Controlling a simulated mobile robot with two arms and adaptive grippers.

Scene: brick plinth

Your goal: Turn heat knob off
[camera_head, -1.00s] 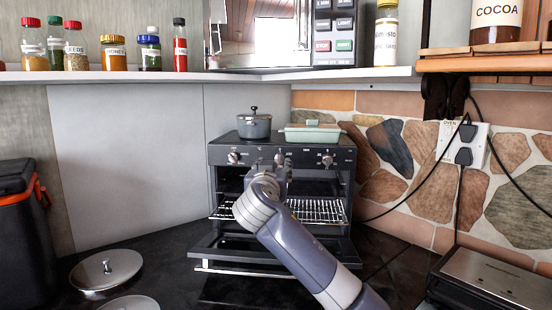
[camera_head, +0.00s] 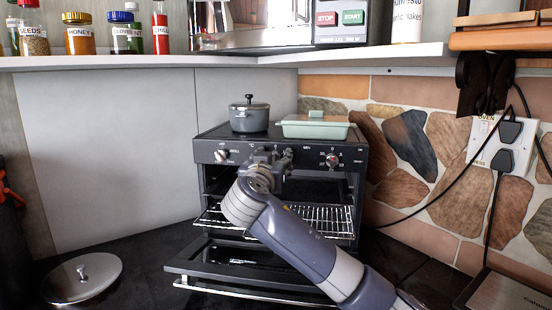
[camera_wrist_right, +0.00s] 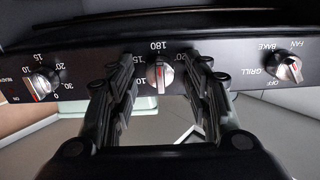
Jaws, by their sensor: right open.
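The heat knob (camera_wrist_right: 160,75), silver with a red mark and numbers such as 180 around it, is the middle knob on the black oven (camera_head: 209,150) panel. My right gripper (camera_wrist_right: 164,68) is open, with one finger on each side of this knob in the right wrist view. I cannot tell whether the fingers touch it. In the head view my right gripper (camera_head: 269,158) hides the middle of the panel. A mode knob (camera_head: 221,155) and a timer knob (camera_head: 332,160) show on either side. My left gripper is not in view.
The oven door (camera_head: 228,261) hangs open below my right arm, showing a wire rack (camera_head: 325,218). A grey pot (camera_head: 249,121) and a green dish (camera_head: 315,130) stand on top. A shelf (camera_head: 150,61) with jars and a microwave runs above. A round lid (camera_head: 82,280) lies at left.

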